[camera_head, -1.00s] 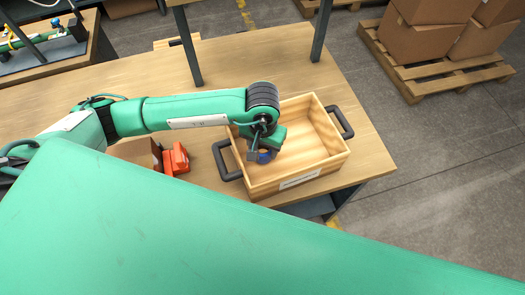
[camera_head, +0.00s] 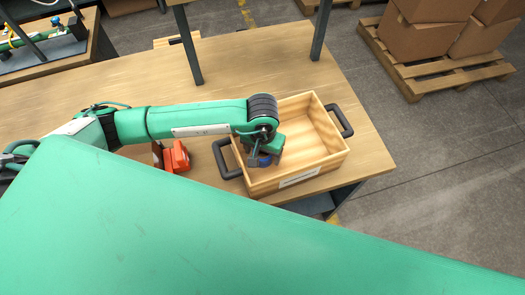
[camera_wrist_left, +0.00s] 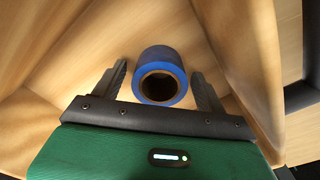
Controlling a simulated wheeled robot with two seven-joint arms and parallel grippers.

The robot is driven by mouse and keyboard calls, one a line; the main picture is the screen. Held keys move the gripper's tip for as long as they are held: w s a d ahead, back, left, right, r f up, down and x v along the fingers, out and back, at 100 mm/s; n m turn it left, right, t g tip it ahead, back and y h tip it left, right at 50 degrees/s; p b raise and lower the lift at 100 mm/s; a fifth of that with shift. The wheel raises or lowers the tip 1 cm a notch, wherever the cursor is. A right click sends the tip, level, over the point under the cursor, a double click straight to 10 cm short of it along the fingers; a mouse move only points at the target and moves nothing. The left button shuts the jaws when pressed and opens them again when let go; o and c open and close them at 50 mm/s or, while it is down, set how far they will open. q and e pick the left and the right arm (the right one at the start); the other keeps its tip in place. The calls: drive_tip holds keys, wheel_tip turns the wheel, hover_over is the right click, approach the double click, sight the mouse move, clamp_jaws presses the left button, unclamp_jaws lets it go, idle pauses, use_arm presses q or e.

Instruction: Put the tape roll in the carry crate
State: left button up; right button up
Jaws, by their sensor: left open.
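The tape roll (camera_head: 265,160) is blue with a tan core and shows small in the head view, at the left end inside the carry crate. The carry crate (camera_head: 325,165) is a pale wooden box with dark handles and a white front label. In the wrist view the tape roll (camera_wrist_left: 160,60) lies between the two fingers, with a gap on each side. Wooden crate walls (camera_wrist_left: 245,50) surround it. My left gripper (camera_head: 262,158) is open and reaches down into the crate; its fingers (camera_wrist_left: 160,80) flank the roll. My right gripper is not in view.
A red-orange object (camera_head: 176,158) stands on the wooden bench (camera_head: 260,60) left of the crate, partly behind my arm. Dark posts (camera_head: 190,50) rise from the bench's far side. Cardboard boxes on a pallet (camera_head: 440,70) stand on the floor at right. Most of the crate is empty.

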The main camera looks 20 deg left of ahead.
use_arm(q)
drive_tip(key=shift+r, duration=0.2)
wheel_tip(320, 180, up, 12)
drive_tip(key=b, duration=0.3)
drive_tip(key=shift+f, duration=0.1)
idle(0.4)
